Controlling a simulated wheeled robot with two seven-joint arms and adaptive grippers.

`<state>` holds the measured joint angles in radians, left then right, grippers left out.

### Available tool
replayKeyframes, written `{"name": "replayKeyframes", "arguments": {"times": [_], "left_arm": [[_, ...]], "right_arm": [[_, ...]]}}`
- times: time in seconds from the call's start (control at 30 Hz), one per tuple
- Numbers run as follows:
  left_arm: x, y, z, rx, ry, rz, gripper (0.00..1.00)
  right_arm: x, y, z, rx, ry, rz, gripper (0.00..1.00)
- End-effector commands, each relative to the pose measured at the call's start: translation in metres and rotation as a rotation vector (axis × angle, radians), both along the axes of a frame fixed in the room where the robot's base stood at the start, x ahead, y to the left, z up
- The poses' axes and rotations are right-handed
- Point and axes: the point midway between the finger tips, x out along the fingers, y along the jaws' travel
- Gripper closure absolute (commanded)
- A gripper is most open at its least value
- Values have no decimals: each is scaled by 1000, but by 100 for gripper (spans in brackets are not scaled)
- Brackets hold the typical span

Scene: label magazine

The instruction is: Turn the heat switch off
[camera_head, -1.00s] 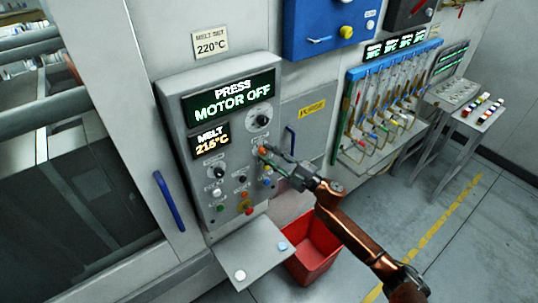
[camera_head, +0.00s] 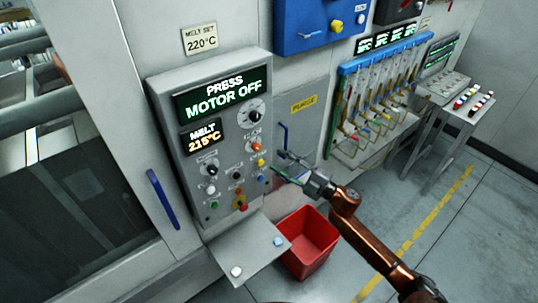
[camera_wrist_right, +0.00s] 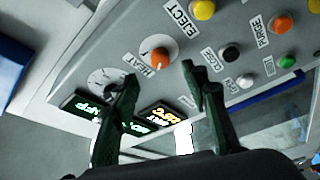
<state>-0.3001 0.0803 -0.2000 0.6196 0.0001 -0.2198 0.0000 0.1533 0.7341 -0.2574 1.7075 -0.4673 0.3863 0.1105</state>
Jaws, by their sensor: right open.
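The heat switch (camera_head: 257,147) is an orange knob on the grey control panel, below the round dial (camera_head: 254,116). In the right wrist view the orange heat switch (camera_wrist_right: 157,58) has a pale pointer mark and stands beside a HEAT label. My right gripper (camera_head: 279,162) is just right of the panel's right edge, apart from the knob, open and empty. In the wrist view its dark fingers (camera_wrist_right: 160,78) are spread, with the knob just above the gap between the tips. My left gripper is not in view.
A yellow eject button (camera_wrist_right: 203,9) sits close to the heat switch, with other buttons nearby. A small shelf (camera_head: 245,252) juts out below the panel. A red bin (camera_head: 309,258) stands on the floor below my right arm. A blue rack (camera_head: 385,50) is further right.

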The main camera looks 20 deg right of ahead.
Motion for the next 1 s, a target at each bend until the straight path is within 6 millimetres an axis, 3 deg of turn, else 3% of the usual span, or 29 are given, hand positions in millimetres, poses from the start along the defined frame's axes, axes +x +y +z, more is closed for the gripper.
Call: {"name": "replayKeyframes", "arguments": {"times": [0.1,0.3,0.83,0.93,1.0], "left_arm": [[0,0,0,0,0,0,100],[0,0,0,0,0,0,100],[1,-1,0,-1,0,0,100],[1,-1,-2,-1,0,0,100],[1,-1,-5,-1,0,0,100]], "right_arm": [[-16,-13,-5,1,3,-1,58],[-28,-23,-7,0,0,1,58],[-29,-24,-8,1,1,0,58],[-25,-31,-20,12,22,-19,58],[-19,-42,-43,31,59,-55,58]]}}
